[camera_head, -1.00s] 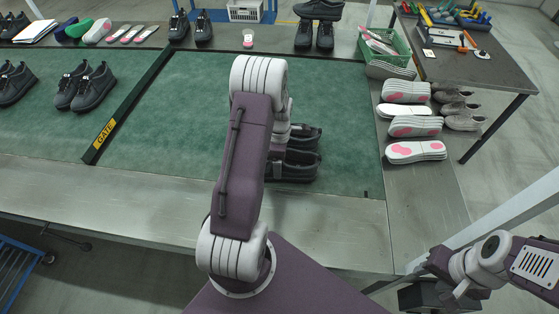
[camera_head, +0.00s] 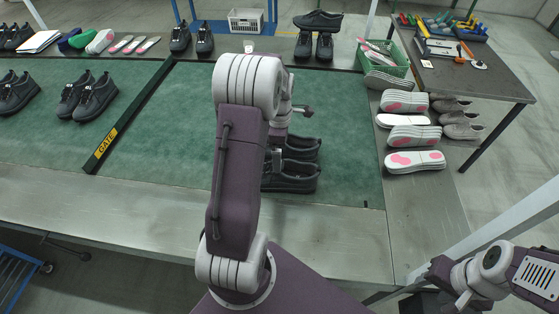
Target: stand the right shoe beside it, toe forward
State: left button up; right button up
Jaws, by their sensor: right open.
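Two black shoes sit side by side on the green mat (camera_head: 340,130) in the middle: a far shoe (camera_head: 303,149) and a near shoe (camera_head: 294,180). Their left ends are hidden behind my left arm, so I cannot tell which way the toes point. My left gripper (camera_head: 277,157) is at the shoes' left side, mostly hidden behind its own arm; I cannot tell whether it touches them or is open. My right gripper (camera_head: 425,300) is open, low at the bottom right, off the table and far from the shoes, partly cut by the frame.
Other black shoes (camera_head: 88,97) stand left of the dark GATE bar (camera_head: 130,118). Stacked insoles (camera_head: 414,162), grey shoes (camera_head: 462,131) and a green basket (camera_head: 385,55) are on the right. More shoes (camera_head: 318,20) line the back. The mat right of the pair is clear.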

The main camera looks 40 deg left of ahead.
pick_arm(q)
jog(key=shift+r, duration=0.5)
jog(key=shift+d+m, duration=0.3)
jog(key=s+d+m, duration=0.6)
jog(key=d+m, duration=0.2)
jog(key=m, duration=0.3)
jog(key=s+d+m+t, duration=0.1)
jog(key=s+d+m, duration=0.5)
jog(key=m, duration=0.6)
jog(key=shift+s+d+f, duration=0.25)
jog(key=shift+s+d, duration=0.1)
jog(key=shift+d, duration=0.8)
jog(key=shift+d, duration=0.1)
